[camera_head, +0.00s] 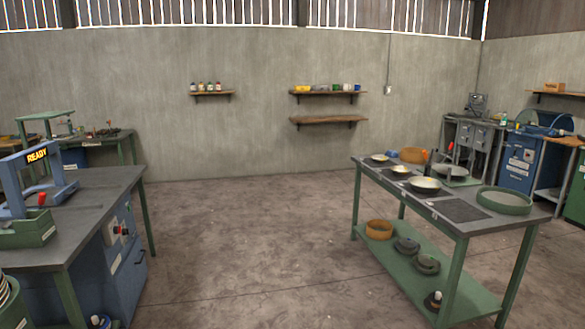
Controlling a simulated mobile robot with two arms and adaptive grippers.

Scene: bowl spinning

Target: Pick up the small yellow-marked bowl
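Several small bowls with pale insides stand in a row along the near left edge of the green-legged table (528,226) on the right. The row has a far bowl (380,158), a middle bowl (401,170) and a larger near bowl (425,185). The far and middle bowls look slightly yellowish inside, but I cannot tell which one bears a yellow mark. Neither of my grippers shows in the head view.
An orange-brown round container (413,155) and a wide green tray (505,200) share that tabletop. Its lower shelf (455,293) holds dark pots. A workbench (95,181) with a blue press (38,170) stands left. Open concrete floor (260,235) lies between.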

